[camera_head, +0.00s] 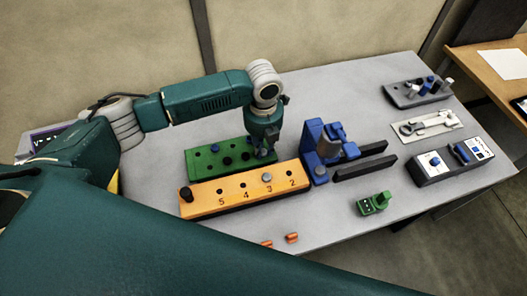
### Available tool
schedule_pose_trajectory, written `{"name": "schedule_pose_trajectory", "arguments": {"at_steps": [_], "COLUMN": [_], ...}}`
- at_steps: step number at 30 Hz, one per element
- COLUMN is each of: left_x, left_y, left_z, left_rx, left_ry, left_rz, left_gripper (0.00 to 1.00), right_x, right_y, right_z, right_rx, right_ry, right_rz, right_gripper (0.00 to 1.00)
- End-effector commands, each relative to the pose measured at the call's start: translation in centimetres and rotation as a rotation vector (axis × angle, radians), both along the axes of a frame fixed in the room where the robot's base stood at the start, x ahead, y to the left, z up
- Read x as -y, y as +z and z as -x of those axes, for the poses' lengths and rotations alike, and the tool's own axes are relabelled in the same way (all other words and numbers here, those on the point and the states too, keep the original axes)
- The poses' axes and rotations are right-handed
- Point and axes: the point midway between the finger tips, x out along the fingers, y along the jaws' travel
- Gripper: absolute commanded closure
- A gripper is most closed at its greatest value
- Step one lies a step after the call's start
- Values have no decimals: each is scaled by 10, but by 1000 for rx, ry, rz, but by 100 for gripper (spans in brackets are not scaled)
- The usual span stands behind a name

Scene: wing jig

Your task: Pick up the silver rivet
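A silver rivet (266,178) stands in the orange numbered block (235,201), at the hole marked 3. Its round grey head shows on top. My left gripper (263,152) points down over the right end of the green block (205,168), just behind the orange block and the rivet. The fingers are small and dark here, so I cannot tell whether they are open or shut, or whether they hold anything. My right gripper is not in view.
A blue clamp fixture (313,150) stands just right of the orange block. A small green device (373,203) and orange pieces (292,238) lie in front. A grey rack (402,98), a light tray (408,130) and a switch box (437,177) stand at right.

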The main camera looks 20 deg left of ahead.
Motion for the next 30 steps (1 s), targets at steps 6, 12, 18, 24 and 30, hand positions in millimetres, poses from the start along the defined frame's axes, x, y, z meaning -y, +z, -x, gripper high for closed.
{"name": "schedule_pose_trajectory", "arguments": {"at_steps": [6,12,18,24,30], "left_x": [0,0,0,0,1], "left_y": [0,4,27,76,135], "left_z": [0,-1,-2,-2,-2], "left_rx": [0,1,4,7,7], "left_ry": [0,0,0,0,-1], "left_rz": [0,1,2,2,2], "left_gripper": [98,98,98,98,98], "right_x": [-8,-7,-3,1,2], "right_y": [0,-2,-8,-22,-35], "right_z": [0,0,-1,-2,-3], "right_rx": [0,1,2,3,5], "right_ry": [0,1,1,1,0], "right_rz": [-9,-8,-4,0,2], "right_gripper": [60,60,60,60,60]}}
